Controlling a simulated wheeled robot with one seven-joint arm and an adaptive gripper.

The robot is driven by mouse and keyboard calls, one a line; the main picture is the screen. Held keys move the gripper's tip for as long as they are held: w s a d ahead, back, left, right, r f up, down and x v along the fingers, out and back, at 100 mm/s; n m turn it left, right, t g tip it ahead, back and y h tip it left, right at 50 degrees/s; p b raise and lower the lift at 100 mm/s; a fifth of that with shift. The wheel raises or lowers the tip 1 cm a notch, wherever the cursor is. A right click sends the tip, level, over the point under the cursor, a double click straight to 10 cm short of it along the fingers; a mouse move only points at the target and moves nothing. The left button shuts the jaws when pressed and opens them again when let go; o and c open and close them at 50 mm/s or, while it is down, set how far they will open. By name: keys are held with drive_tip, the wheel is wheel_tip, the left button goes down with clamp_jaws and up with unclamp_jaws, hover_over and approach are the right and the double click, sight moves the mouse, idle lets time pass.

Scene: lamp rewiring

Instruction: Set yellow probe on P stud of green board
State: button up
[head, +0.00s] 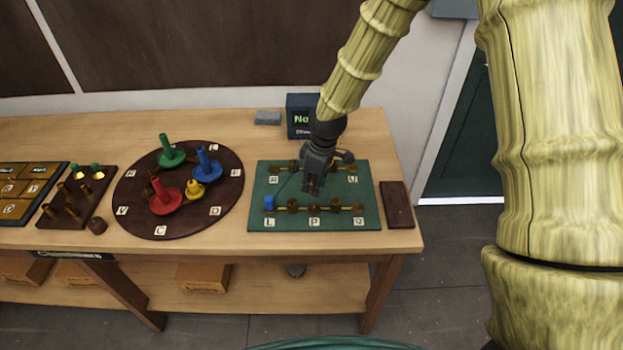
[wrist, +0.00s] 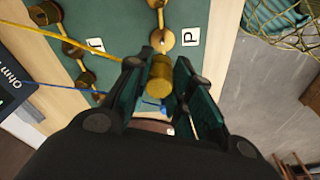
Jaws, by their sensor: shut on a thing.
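The green board (head: 259,185) lies flat on the right part of the table, with rows of brass studs and lettered tags. The P stud (head: 313,208) is in the middle of the front row, behind its P tag (head: 314,222). My gripper (head: 312,188) points down over the middle of the board, just behind that row. In the wrist view my gripper (wrist: 165,95) is shut on the yellow probe (wrist: 160,75), which has a yellow lead. The probe is hard to make out in the head view. The blue probe (head: 268,203) stands at L.
A dark meter box (head: 298,103) stands behind the board, with a grey block (head: 267,118) beside it. A dark slab (head: 397,204) lies right of the board. A round board (head: 128,200) with coloured pegs and a peg rack (head: 88,209) are to the left.

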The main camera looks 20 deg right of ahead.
sight(312, 208)
wheel_tip(312, 208, down, 3)
drive_tip(key=shift+w+d+r+b, duration=0.1)
drive_tip(key=shift+d+r+b, duration=0.1)
drive_tip(key=shift+b, duration=0.55)
drive_tip(key=shift+a+f+b, duration=0.15)
drive_tip(key=shift+f+b, duration=1.4)
drive_tip(key=shift+f, duration=0.4)
drive_tip(key=shift+f, duration=0.55)
drive_tip(key=o, duration=1.1)
drive_tip(key=shift+c, duration=0.2)
wheel_tip(312, 208, up, 12)
drive_tip(key=s+d, duration=0.1)
drive_tip(key=shift+s+d, duration=0.15)
drive_tip(key=shift+d, duration=0.05)
drive_tip(key=shift+f, duration=0.1)
